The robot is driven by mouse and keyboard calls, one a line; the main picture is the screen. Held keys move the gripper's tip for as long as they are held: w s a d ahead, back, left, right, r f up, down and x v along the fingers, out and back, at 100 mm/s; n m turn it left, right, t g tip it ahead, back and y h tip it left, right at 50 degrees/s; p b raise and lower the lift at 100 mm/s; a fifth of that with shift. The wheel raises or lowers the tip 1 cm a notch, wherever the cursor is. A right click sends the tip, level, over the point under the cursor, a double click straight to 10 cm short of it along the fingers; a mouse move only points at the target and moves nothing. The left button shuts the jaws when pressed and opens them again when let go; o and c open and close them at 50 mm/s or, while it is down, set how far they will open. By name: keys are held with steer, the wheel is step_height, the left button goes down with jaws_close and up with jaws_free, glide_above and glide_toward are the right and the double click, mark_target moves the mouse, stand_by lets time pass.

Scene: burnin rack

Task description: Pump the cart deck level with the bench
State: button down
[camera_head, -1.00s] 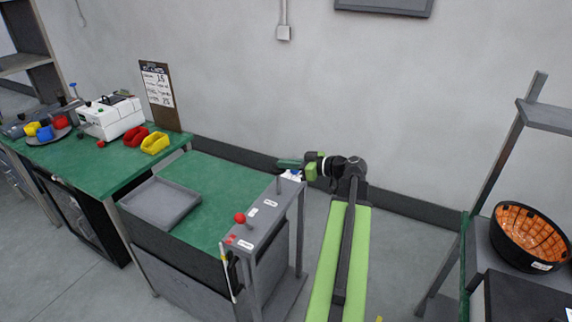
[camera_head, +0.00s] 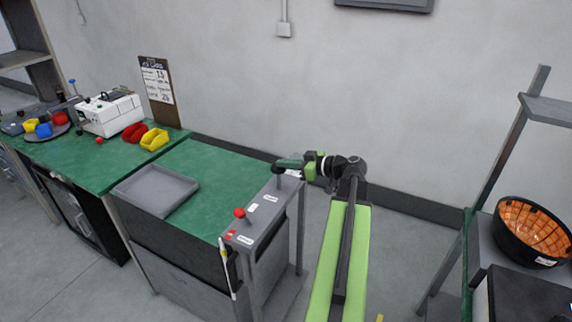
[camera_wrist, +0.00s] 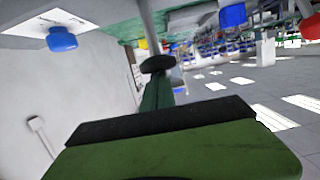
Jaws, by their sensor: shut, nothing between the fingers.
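The cart deck (camera_head: 213,187) is green and carries a shallow grey tray. It stands right beside the green-topped bench (camera_head: 112,161), and the two surfaces look close in height; I cannot tell if they are exactly level. A grey end rail (camera_head: 263,220) on the cart has a red knob (camera_head: 239,212) and an upright pump handle (camera_head: 279,181) with a black knob. My gripper (camera_head: 287,163) is shut and empty at this black knob. In the wrist view, the black knob (camera_wrist: 158,64) is just ahead of the closed fingertips; contact is unclear.
The tray (camera_head: 156,190) lies on the deck's left part. The bench holds a white machine (camera_head: 110,113), red and yellow bins and a clipboard (camera_head: 157,81). A shelf with a black-and-orange basket (camera_head: 530,234) stands at right. The wall is behind my arm.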

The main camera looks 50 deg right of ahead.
steer(key=v, duration=1)
steer(key=shift+r+p, duration=0.25)
steer(key=shift+p, duration=0.2)
steer(key=shift+d, duration=0.15)
stand_by(0.5)
